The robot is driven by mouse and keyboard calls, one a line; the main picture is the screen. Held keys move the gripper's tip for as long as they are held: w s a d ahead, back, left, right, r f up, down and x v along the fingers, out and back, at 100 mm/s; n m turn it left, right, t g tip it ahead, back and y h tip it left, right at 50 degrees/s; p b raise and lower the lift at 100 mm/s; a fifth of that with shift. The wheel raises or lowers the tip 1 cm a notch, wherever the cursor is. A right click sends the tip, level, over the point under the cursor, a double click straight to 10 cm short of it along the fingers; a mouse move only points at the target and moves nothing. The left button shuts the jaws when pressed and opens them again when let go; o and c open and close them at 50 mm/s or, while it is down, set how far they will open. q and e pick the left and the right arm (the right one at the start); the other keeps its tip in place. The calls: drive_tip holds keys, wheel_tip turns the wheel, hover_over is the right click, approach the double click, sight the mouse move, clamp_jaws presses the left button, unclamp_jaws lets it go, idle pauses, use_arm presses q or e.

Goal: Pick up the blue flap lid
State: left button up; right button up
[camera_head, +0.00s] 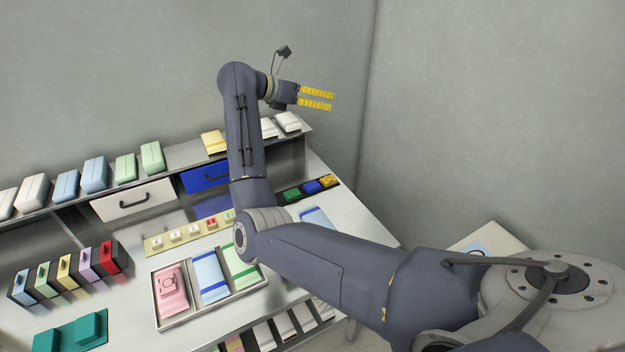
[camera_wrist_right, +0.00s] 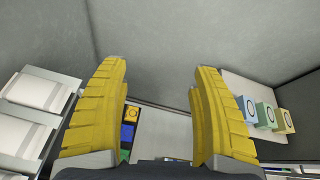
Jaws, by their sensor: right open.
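A light-blue piece with a dark ring mark, which looks like the blue flap lid (camera_wrist_right: 246,110), stands on a pale surface at the right of the right wrist view. Beside it are a green piece (camera_wrist_right: 265,115) and a yellow piece (camera_wrist_right: 285,120) of the same kind. In the head view a blue piece (camera_head: 478,248) shows partly on the white stand, largely cut off by my right arm. My right gripper (camera_head: 317,98) is raised above the back of the bench, its yellow fingers open and empty, apart from the lids. My left gripper is out of view.
A metal tray (camera_head: 157,302) holds pink, blue and green packs on the bench. A black holder (camera_head: 283,200) with green, blue and yellow blocks lies near the bench's right end. A shelf with several packs runs along the back. Walls (camera_head: 480,110) stand behind and right.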

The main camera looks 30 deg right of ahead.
wheel_tip(320, 180, down, 9)
drive_tip(key=a+m+y, duration=0.1)
drive_tip(key=a+y, duration=0.1)
drive_tip(key=y, duration=0.8)
approach(311, 185)
drive_tip(key=f, duration=0.2)
drive_tip(key=d+f, duration=0.1)
drive_tip(key=shift+s+f+m, duration=0.1)
drive_tip(key=shift+s+m, duration=0.2)
drive_tip(key=shift+m, duration=0.1)
drive_tip(key=shift+w+x, duration=0.1)
drive_tip(key=shift+x, duration=1.4)
drive_tip(key=shift+w+x, duration=0.15)
drive_tip(key=shift+x, duration=1.35)
drive_tip(key=c, duration=0.8)
